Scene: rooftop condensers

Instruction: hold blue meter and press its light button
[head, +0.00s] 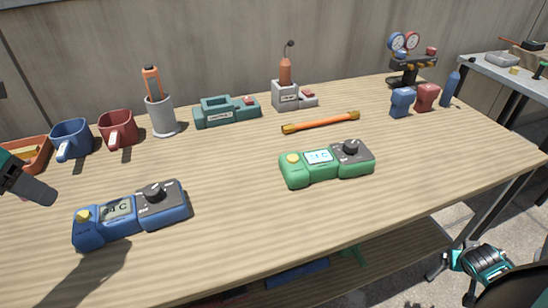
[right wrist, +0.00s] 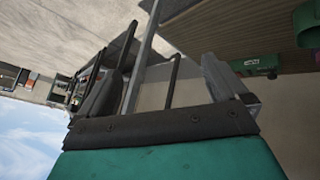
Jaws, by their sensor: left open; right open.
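The blue meter (head: 122,228) lies face up on the wooden table at the front left. It has a yellow button (head: 83,215) at its left end, a small display and a dark dial at its right. My left gripper (head: 38,190) comes in from the left edge, above and left of the meter, apart from it. It is open and only partly in view. My right gripper (right wrist: 162,85) is open in the right wrist view, with nothing between its fingers, away from the meter.
A similar green meter (head: 295,178) lies right of the blue one. Blue (head: 71,138) and red (head: 117,128) mugs, a grey cup (head: 162,120), a teal device (head: 226,111) and an orange-handled tool (head: 320,122) stand or lie behind. The table front between the meters is clear.

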